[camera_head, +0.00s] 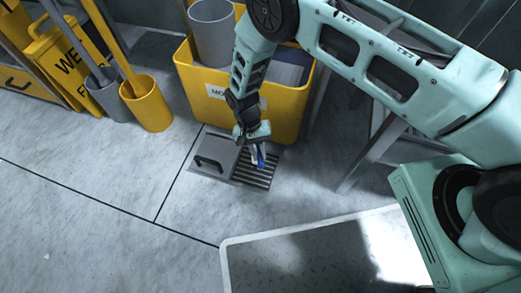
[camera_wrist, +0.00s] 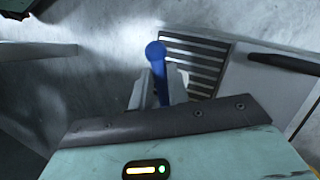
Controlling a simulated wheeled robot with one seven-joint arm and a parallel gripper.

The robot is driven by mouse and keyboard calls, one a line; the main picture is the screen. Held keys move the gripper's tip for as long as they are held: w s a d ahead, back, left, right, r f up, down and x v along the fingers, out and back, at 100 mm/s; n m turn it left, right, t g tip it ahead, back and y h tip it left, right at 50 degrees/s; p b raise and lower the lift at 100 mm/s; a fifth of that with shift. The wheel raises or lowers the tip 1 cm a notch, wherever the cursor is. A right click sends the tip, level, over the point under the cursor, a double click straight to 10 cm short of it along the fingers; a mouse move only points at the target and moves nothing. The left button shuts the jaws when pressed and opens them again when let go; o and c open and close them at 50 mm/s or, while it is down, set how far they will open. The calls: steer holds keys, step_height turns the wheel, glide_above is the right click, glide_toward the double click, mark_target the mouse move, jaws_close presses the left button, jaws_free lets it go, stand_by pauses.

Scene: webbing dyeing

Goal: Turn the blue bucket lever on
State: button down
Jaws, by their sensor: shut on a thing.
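The blue lever (camera_wrist: 156,55) shows in the wrist view as a rod with a round knob at its top. My gripper (camera_wrist: 158,88) is shut on it, with one finger on each side of the rod below the knob. In the head view the blue lever (camera_head: 259,162) is a small blue spot at my gripper (camera_head: 254,155), beside the grey slatted grate. The lower end of the lever is hidden behind my gripper in the wrist view. I cannot tell the lever's on or off position.
A yellow bucket (camera_head: 292,124) with a grey bin (camera_head: 212,35) stands right behind the grate (camera_head: 257,177). A grey panel with a black handle (camera_head: 208,163) lies left of the grate. Yellow and grey holders (camera_head: 147,105) stand at the left. A metal plate (camera_head: 300,238) lies in front.

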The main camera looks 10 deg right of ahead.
steer(key=shift+a, duration=0.1)
stand_by(0.4)
steer(key=c, duration=1.3)
jaws_free()
steer(key=shift+c, duration=0.2)
step_height(320, 180, up, 10)
steer(key=p, duration=0.5)
